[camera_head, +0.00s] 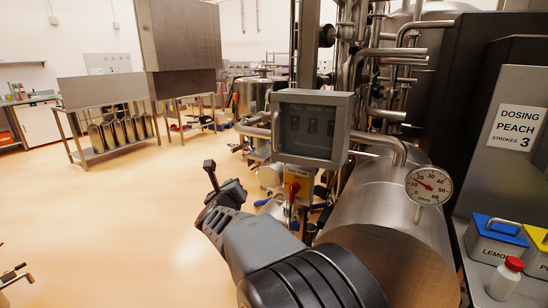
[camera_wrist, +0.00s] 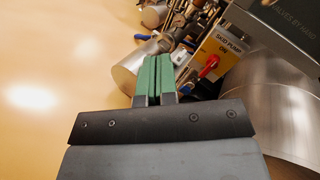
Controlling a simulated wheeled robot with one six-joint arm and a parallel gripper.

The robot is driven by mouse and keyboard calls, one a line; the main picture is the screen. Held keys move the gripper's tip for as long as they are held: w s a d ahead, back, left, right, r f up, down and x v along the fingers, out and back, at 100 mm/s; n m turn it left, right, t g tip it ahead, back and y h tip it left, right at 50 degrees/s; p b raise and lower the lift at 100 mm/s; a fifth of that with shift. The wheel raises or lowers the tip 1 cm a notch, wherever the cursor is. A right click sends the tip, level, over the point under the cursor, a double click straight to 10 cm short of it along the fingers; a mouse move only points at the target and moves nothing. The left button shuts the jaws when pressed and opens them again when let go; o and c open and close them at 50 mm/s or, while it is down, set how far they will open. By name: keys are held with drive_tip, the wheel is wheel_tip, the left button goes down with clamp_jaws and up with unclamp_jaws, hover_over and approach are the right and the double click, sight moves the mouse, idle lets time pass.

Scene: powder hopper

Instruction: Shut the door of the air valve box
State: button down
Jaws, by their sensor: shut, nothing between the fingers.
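A grey box with a dark display window (camera_head: 312,128) stands in the middle of the head view, among the pipes. I take it to be the air valve box, but its label is not readable there. In the wrist view a grey panel (camera_wrist: 275,38) with lettering ending in "VALVES BY HAND" fills the top right corner. I cannot tell which part is the door or how far it stands open. My gripper (camera_wrist: 154,66) is shut and empty, its green fingers together. It also shows in the head view (camera_head: 224,194), to the left of and below the box, apart from it.
A yellow switch box (camera_head: 298,185) with a red knob sits below the grey box. A large steel cylinder (camera_head: 385,225) with a dial gauge (camera_head: 428,185) lies to the right. Steel tables stand at the back left. The floor (camera_head: 120,220) on the left is clear.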

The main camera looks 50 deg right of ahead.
sight(277, 157)
drive_tip(key=s+d+r+m+g+h, duration=0.2)
drive_tip(key=s+d+m+g+h, duration=0.25)
drive_tip(key=d+m, duration=0.4)
drive_tip(key=shift+m+g, duration=0.25)
drive_tip(key=shift+m, duration=0.6)
drive_tip(key=p+x, duration=0.1)
drive_tip(key=x, duration=0.2)
drive_tip(key=p+x, duration=0.1)
drive_tip(key=x, duration=0.3)
drive_tip(key=p+x, duration=0.1)
drive_tip(key=x, duration=0.2)
drive_tip(key=shift+w, duration=0.45)
drive_tip(key=shift+p+x, duration=0.3)
drive_tip(key=shift+x, duration=0.6)
drive_tip(key=shift+f, duration=0.1)
